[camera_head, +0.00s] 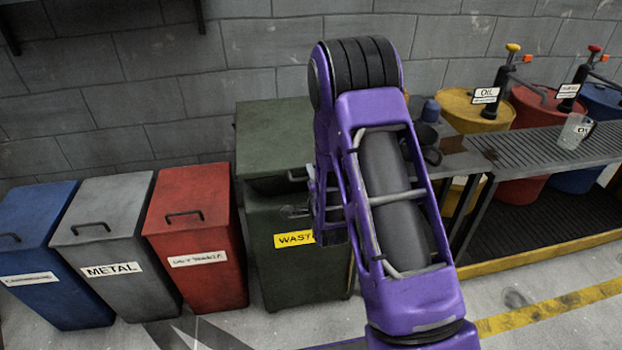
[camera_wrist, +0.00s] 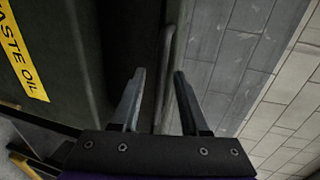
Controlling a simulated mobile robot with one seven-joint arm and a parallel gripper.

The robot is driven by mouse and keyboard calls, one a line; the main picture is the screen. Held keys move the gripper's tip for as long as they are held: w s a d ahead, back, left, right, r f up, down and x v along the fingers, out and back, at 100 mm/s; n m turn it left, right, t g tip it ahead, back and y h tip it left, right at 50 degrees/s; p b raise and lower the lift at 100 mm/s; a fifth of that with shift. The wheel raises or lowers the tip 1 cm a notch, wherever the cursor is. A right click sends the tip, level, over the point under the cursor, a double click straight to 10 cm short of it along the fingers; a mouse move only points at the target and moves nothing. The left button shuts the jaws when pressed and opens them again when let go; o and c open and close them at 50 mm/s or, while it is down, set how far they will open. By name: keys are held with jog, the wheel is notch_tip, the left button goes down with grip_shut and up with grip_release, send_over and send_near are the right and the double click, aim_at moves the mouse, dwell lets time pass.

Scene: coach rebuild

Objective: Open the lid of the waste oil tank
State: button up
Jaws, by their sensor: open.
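The dark green waste oil tank (camera_head: 270,260) stands against the wall, with a yellow "WASTE OIL" label that also shows in the wrist view (camera_wrist: 21,62). Its green lid (camera_head: 272,130) looks shut; my arm covers its right part. My gripper (camera_head: 294,211) is at the tank's front, just below the lid's front edge, and partly hidden by my arm. In the wrist view my gripper (camera_wrist: 158,75) is open, with a grey bar handle (camera_wrist: 166,70) appearing between its two fingers. I cannot tell whether the fingers touch it.
Blue (camera_head: 38,250), grey (camera_head: 105,245) and red (camera_head: 197,235) bins stand left of the tank. On the right are a metal bench (camera_head: 540,147) with a glass jug (camera_head: 574,132), and yellow and red oil drums (camera_head: 535,105) with pumps. Clear floor lies in front.

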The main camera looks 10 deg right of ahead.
grip_shut()
dwell(1.4)
